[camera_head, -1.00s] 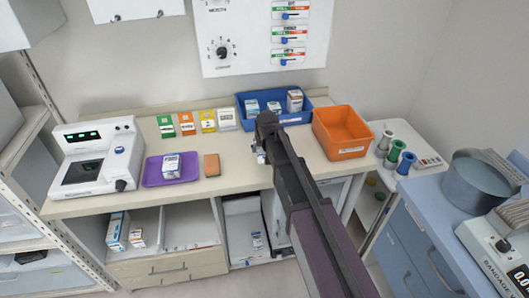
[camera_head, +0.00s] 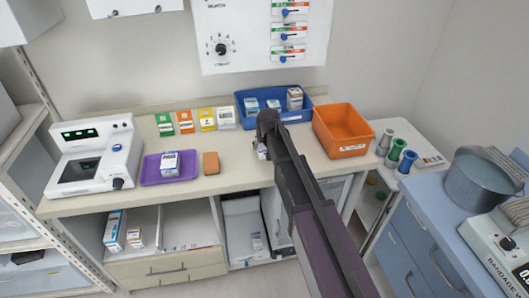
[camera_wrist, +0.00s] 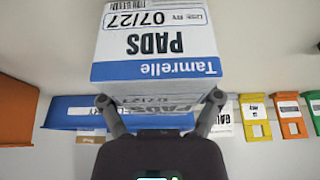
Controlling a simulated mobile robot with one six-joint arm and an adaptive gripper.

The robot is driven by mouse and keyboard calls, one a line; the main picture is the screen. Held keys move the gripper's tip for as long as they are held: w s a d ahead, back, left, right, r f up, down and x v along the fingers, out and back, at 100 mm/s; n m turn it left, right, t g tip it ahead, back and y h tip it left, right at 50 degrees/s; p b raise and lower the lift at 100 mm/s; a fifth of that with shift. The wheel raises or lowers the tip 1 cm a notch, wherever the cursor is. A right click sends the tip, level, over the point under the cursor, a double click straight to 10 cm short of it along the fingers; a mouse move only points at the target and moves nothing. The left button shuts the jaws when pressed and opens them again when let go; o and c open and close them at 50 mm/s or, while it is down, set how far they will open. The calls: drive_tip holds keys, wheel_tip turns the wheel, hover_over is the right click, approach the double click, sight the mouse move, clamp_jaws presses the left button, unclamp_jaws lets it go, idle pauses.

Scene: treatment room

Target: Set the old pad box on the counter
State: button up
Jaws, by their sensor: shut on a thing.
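A white and blue box marked Tamrelle PADS 07/27 (camera_wrist: 156,45) fills the upper middle of the wrist view, its print upside down. My gripper (camera_wrist: 160,110) is shut on it, one finger on each side. In the head view, my gripper (camera_head: 262,148) is over the counter (camera_head: 228,172), in front of the blue bin. Only a small white piece of the held box shows there, as my arm hides the rest. I cannot tell whether the box touches the counter. Another small white and blue box (camera_head: 170,160) sits on a purple tray (camera_head: 148,179) at left.
A blue bin (camera_head: 300,115) holds several boxes at the back. An orange bin (camera_head: 340,146) stands to its right. A brown block (camera_head: 211,163) lies beside the purple tray. A white device (camera_head: 90,160) occupies the counter's left end. Counter between block and gripper is clear.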

drive_tip(key=shift+f+b, duration=0.6)
drive_tip(key=shift+f, duration=0.3)
drive_tip(key=shift+f, duration=0.15)
drive_tip(key=o, duration=1)
drive_tip(key=shift+c, duration=0.2)
drive_tip(key=shift+r, duration=0.2)
drive_tip(key=p+v, duration=1.1)
drive_tip(key=v, duration=0.1)
drive_tip(key=shift+d, duration=0.1)
